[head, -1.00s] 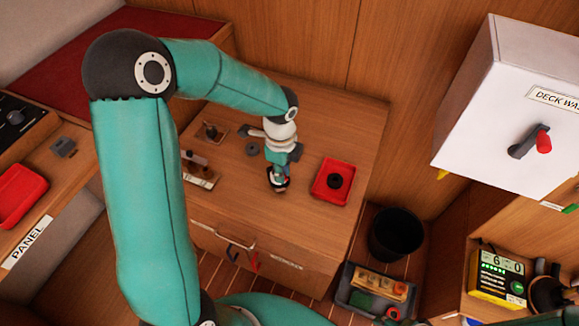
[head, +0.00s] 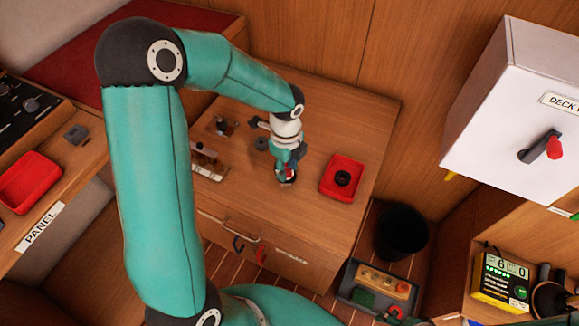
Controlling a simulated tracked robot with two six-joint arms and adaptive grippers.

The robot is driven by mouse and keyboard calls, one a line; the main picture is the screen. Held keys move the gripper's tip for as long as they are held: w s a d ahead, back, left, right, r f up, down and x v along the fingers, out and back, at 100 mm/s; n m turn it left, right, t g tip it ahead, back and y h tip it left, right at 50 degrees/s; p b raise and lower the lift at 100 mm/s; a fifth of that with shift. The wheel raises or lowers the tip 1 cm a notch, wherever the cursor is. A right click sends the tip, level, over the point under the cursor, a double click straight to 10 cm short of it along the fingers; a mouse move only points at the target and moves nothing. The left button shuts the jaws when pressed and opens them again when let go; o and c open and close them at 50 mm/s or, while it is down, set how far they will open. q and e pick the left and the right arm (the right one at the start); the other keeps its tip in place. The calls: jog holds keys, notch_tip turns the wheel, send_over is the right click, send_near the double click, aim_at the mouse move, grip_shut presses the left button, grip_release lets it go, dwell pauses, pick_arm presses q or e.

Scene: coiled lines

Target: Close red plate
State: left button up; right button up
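A square red tray (head: 333,190) with a black ring-shaped piece (head: 343,178) in it lies at the right of the wooden cabinet top. Another red tray (head: 14,195) lies at the far left beside the "PANEL" label. I cannot tell which of these, if either, is the red plate. My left gripper (head: 287,176) points down over the cabinet top, left of the tray with the ring and apart from it. Small red and dark parts show at its tips, too small to tell whether it holds something. My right gripper is not in view.
Small fittings (head: 208,160) lie on the cabinet top left of my gripper. Drawer handles (head: 245,248) are on its front. A black bin (head: 401,233) and a grey tool tray (head: 377,292) stand at right. A white "DECK" box (head: 500,115) with a red-tipped lever hangs at upper right.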

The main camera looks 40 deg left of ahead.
aim_at(287, 170)
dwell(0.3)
pick_arm(q)
jog(key=shift+r, duration=0.25)
notch_tip(287, 170, up, 11)
jog(key=shift+r, duration=0.2)
dwell(0.5)
